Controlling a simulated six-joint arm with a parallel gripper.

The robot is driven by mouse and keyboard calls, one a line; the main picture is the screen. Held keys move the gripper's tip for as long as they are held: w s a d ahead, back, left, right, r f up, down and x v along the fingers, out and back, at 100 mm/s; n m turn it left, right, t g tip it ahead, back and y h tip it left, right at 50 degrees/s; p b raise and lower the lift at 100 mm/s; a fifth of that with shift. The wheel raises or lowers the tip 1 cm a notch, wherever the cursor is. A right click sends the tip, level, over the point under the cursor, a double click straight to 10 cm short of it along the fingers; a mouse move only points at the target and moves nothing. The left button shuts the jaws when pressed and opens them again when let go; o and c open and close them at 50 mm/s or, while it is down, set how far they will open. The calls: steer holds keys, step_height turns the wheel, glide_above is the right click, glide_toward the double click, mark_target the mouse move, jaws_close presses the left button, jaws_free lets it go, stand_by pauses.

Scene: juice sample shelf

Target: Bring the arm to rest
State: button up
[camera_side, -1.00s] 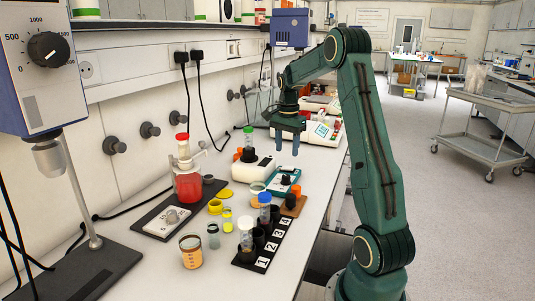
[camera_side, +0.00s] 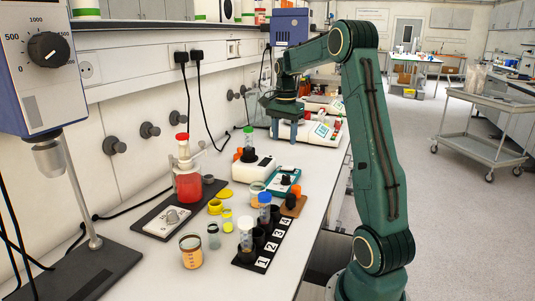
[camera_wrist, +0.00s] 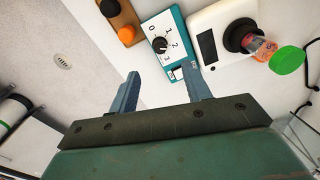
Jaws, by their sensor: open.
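My green arm reaches over the bench (camera_side: 318,205) from the right in the side view. My gripper (camera_side: 284,138) hangs above the far part of the bench with its blue fingers pointing down. In the wrist view my gripper (camera_wrist: 162,92) shows two fingers spread apart with nothing between them. Its fingers are clear of the teal dial device (camera_wrist: 167,45) and the white device (camera_wrist: 222,38), which lie beyond the tips in that view.
A numbered black rack (camera_side: 263,246) with vials stands near the front edge. A bottle of red liquid (camera_side: 187,184), an orange-filled beaker (camera_side: 191,253) and a green-capped tube (camera_side: 248,138) stand on the bench. The blue stand device (camera_side: 36,75) is at left.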

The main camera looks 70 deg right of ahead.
steer(key=s+a+r+n+t+h, duration=0.1)
steer(key=a+r+n, duration=0.3)
steer(key=a, duration=0.7)
steer(key=a+r+n+t, duration=0.1)
steer(key=a+r+n, duration=0.2)
steer(key=a+n, duration=0.5)
steer(key=s+a+f+n+t, duration=0.1)
steer(key=s+a+f+n, duration=0.1)
steer(key=s+a+n, duration=0.2)
steer(key=s+a+f+n+t+y, duration=0.1)
steer(key=s+a+n, duration=0.3)
steer(key=s+a, duration=0.4)
steer(key=a+t, duration=0.1)
steer(key=a, duration=0.3)
steer(key=shift+a+f+n, duration=0.15)
steer(key=shift+f+n, duration=0.15)
steer(key=shift+f, duration=0.05)
